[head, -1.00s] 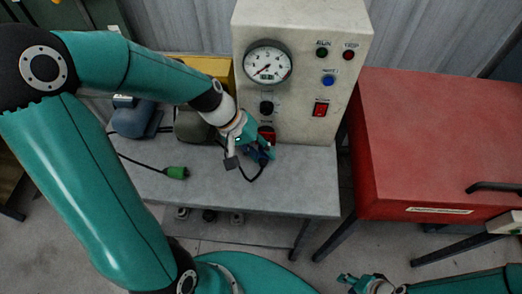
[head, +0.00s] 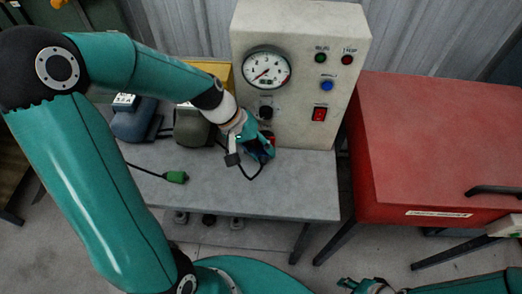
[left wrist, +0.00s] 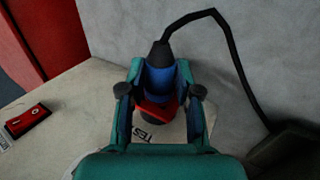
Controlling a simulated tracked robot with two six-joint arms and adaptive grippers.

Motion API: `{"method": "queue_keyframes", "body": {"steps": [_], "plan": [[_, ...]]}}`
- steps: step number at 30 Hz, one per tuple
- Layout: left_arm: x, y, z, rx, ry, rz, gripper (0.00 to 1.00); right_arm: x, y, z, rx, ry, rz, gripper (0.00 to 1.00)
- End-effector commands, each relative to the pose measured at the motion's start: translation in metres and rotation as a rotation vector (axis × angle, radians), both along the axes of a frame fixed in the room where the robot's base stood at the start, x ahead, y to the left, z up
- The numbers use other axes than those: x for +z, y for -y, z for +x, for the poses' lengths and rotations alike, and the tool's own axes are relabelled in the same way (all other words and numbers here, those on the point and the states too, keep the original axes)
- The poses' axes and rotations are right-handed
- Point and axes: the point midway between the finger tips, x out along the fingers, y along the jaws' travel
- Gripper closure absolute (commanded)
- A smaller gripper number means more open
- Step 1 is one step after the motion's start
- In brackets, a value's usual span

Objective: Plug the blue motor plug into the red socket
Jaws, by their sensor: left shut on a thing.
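My left gripper (head: 258,148) is shut on the blue plug (left wrist: 161,76), close in front of the lower part of the cream panel (head: 300,110). The plug's black cable loops away from its back end. The red socket (left wrist: 160,109) shows between the fingers in the left wrist view, directly beyond the plug, and is partly hidden by it. The plug overlaps the socket there; I cannot tell how deep it sits. In the head view, the gripper covers most of the socket. My right gripper (head: 358,285) is at the bottom edge, its jaws unclear.
A green plug (head: 176,177) on a black cable lies on the grey bench (head: 230,190). Two motors, one blue (head: 133,120) and one grey-green (head: 190,130), stand at the back left. A red cabinet (head: 435,145) stands right of the bench. The bench's front right is clear.

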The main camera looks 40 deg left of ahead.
Motion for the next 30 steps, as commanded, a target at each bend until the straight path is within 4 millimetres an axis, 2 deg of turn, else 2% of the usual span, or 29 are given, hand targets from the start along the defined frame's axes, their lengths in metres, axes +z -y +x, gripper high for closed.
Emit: {"method": "queue_keyframes", "body": {"steps": [5,6,10,22,26,30], "plan": [[0.000,-0.001,0.001,0.000,0.000,0.000,1.00,0.000,0.000,0.000,0.000,0.000,0.000,0.60],[0.000,-0.001,0.001,0.000,0.000,0.000,0.61,0.000,0.000,0.000,0.000,0.000,0.000,0.60],[0.000,-0.001,0.001,0.000,0.000,0.000,0.39,0.000,0.000,0.000,0.000,0.000,0.000,0.60],[0.004,-0.003,0.001,0.000,0.002,0.000,0.38,0.001,0.000,0.000,0.000,0.000,0.000,0.60],[0.016,-0.009,-0.002,0.000,0.004,0.001,0.38,0.001,0.000,0.000,0.000,0.000,0.000,0.60],[0.037,-0.020,-0.008,0.003,0.006,0.003,0.38,0.001,0.000,0.000,0.000,0.000,0.000,0.60]]}}
